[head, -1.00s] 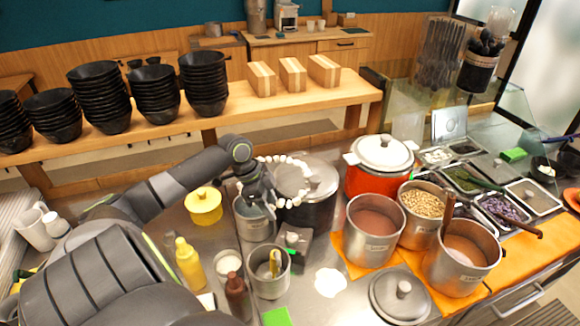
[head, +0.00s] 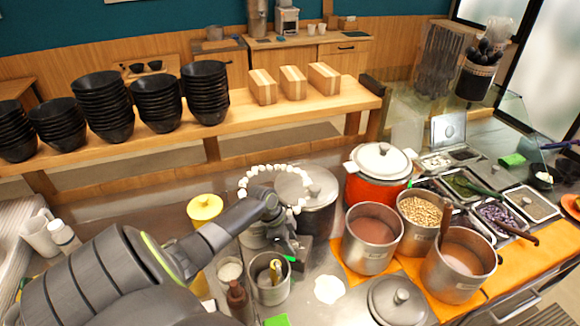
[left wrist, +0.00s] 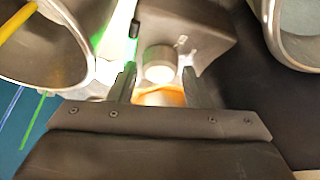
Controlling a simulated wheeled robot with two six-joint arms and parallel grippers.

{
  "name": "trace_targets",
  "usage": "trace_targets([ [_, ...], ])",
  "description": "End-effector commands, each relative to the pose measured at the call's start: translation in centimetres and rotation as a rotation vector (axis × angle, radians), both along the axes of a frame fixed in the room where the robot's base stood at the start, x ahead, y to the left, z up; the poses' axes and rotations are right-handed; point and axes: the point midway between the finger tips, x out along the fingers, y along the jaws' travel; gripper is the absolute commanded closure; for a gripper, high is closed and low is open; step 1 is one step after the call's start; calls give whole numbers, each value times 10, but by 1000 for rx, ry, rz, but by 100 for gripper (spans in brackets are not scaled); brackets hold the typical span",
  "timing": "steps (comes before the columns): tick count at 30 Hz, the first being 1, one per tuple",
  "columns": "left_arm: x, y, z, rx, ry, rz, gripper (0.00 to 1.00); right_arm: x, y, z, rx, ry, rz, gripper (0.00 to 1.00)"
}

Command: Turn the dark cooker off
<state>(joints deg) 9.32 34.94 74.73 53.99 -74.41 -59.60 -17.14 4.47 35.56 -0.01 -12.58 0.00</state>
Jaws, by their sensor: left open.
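The dark cooker (head: 321,212) stands mid-counter with a grey lid (head: 293,187) on it. A grey control box at its front (head: 304,246) carries a green light. In the left wrist view this box (left wrist: 205,30) shows a pale round knob (left wrist: 160,64). My left gripper (head: 284,241) is at the box's front, partly hidden by its own arm. In the left wrist view its fingers (left wrist: 158,84) are open, one on each side of the knob's lower edge; I cannot tell whether they touch it. An orange glow shows between them. My right gripper is not in view.
A metal pot with a yellow-handled tool (head: 270,286) stands close in front of the box. An orange-red cooker (head: 372,186) and several steel pots (head: 370,244) stand to the right. An arc of white beads (head: 262,170) shows by the dark cooker's lid.

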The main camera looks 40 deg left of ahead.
Motion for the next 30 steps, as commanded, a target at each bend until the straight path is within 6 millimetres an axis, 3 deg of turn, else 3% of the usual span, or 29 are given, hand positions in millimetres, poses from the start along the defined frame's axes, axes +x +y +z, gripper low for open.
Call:
trace_targets([
  [8, 0, 0, -1, 0, 0, 0, 55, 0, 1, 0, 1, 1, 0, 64],
  [15, 0, 0, -1, 0, 0, 1, 87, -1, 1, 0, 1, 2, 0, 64],
  [30, -1, -1, 0, 0, 0, 139, 87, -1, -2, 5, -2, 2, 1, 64],
])
